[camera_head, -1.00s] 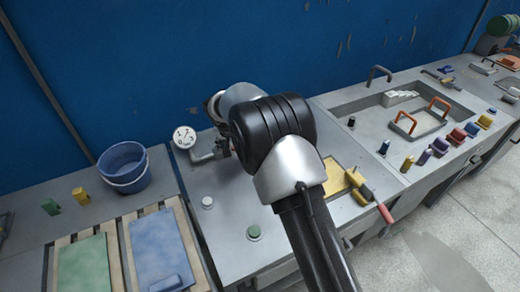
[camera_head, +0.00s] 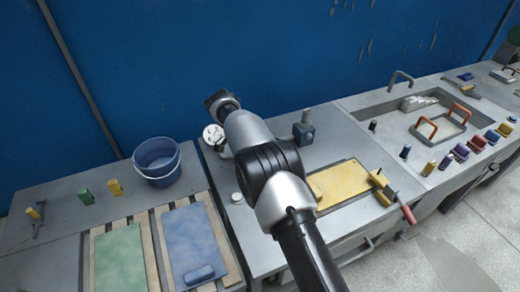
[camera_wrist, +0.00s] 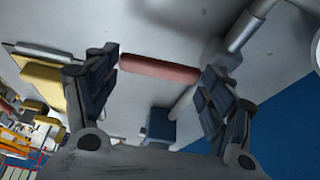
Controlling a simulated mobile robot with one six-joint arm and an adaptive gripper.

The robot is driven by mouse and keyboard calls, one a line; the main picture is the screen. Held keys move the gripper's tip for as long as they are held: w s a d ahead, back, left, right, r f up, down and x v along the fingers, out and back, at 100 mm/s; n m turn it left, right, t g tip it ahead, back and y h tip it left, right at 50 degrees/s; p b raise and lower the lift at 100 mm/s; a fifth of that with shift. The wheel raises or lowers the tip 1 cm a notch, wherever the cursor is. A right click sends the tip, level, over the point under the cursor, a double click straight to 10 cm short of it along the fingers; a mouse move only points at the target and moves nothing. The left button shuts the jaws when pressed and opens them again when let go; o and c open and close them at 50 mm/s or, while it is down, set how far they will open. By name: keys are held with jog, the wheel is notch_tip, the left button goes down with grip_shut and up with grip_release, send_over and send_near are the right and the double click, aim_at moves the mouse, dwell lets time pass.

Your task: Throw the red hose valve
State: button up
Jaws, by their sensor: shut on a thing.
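The red hose valve shows in the wrist view as a red bar-shaped handle (camera_wrist: 160,68). It spans the gap between the two dark fingers of my gripper (camera_wrist: 160,75), and both fingers meet its ends. My gripper is shut on it. A grey pipe (camera_wrist: 235,30) runs just to the right of the fingers. In the head view my arm hides the valve and the gripper's fingers. The white round gauge (camera_head: 214,135) shows just left of my arm there.
A blue-grey block with a post (camera_head: 304,133) stands right of my arm, with a yellow panel (camera_head: 342,186) and a red-handled tool (camera_head: 407,213) nearer the front edge. A blue bucket (camera_head: 157,163) stands at the left. A sink with an orange-handled tray (camera_head: 440,125) lies at the right.

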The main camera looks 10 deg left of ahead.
jog(key=shift+s+a+f+m, duration=0.1)
jog(key=shift+s+a+m, duration=0.1)
jog(key=shift+m, duration=0.1)
dwell(0.4)
jog(key=o, duration=1.5)
jog(key=shift+o, duration=0.2)
jog(key=shift+w, duration=0.1)
jog(key=v, duration=1.2)
jog(key=shift+w, duration=0.1)
